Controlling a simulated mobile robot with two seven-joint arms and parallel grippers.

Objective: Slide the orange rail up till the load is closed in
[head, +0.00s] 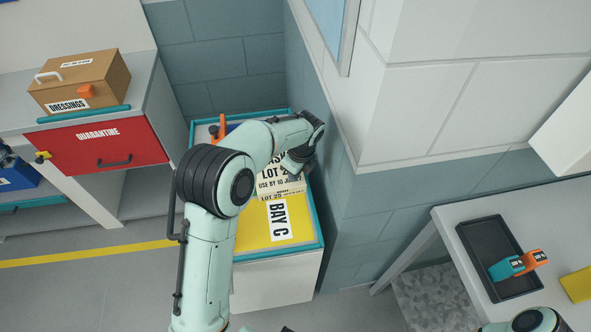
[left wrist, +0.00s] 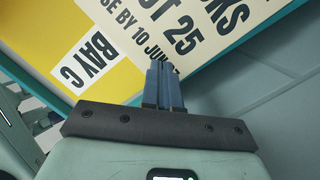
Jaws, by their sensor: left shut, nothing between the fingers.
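The load is a cream box (head: 272,187) labelled LOT 25, standing on a yellow surface marked BAY C (head: 255,230) with a teal rim; its label also fills the top of the left wrist view (left wrist: 150,40). An orange piece, seemingly the rail (head: 222,126), shows at the back left of the bay, partly hidden behind my left arm. My left gripper (head: 294,168) is over the load's right side, its blue fingers shut and empty in the left wrist view (left wrist: 165,75). Whether they touch the load I cannot tell. My right gripper is out of view.
A tiled wall (head: 345,210) stands close on the bay's right. At left, a counter holds a DRESSINGS box (head: 80,80) above a red QUARANTINE panel (head: 105,142). A black tray (head: 490,250) with an orange and teal tool (head: 518,265) lies on the right table.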

